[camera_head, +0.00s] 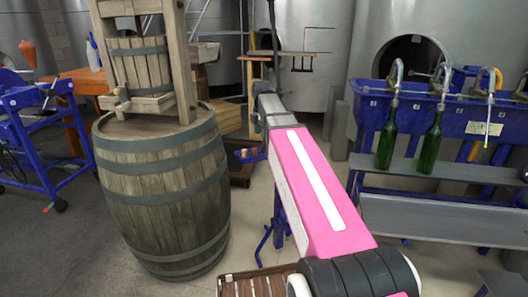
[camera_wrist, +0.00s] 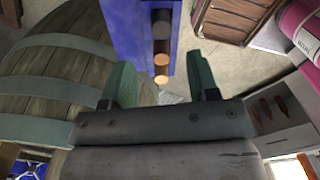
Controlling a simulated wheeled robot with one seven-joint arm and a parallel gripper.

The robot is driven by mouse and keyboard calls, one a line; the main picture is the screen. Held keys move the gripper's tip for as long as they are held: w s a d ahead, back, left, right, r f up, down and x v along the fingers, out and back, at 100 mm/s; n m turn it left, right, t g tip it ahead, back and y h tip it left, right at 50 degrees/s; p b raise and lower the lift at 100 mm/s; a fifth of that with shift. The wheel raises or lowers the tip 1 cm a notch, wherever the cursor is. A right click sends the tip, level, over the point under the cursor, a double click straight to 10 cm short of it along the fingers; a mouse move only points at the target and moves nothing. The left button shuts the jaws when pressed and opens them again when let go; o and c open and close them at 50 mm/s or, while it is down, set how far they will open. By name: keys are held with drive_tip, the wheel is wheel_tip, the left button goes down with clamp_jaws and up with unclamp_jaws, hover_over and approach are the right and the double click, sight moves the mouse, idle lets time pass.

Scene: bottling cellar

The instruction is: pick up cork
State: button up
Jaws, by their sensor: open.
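A tan cork (camera_wrist: 161,56) shows in the wrist view, near the upper middle, with its pale end toward the gripper. It lies in line with a grey cylinder (camera_wrist: 161,21) on a blue metal part (camera_wrist: 130,30). My gripper (camera_wrist: 159,68) is open, with green fingers to the left and right of the cork. There is a gap on both sides, and no contact shows. In the head view a small blue fixture (camera_head: 250,156) with a brownish tip stands left of my arm; my fingers cannot be made out there.
A large wooden barrel (camera_head: 165,190) carrying a wooden press (camera_head: 140,65) stands close on the left. A blue filling bench (camera_head: 420,115) with green bottles (camera_head: 430,145) is on the right. A slatted wooden crate (camera_head: 235,285) is low in front. Steel tanks (camera_head: 305,40) stand behind.

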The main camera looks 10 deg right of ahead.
drive_tip(key=shift+d+f, duration=0.15)
drive_tip(key=shift+f, duration=0.95)
drive_tip(key=shift+d+f, duration=0.2)
drive_tip(key=shift+f, duration=0.95)
drive_tip(key=shift+d+f, duration=0.15)
drive_tip(key=shift+f, duration=0.95)
drive_tip(key=c, duration=1)
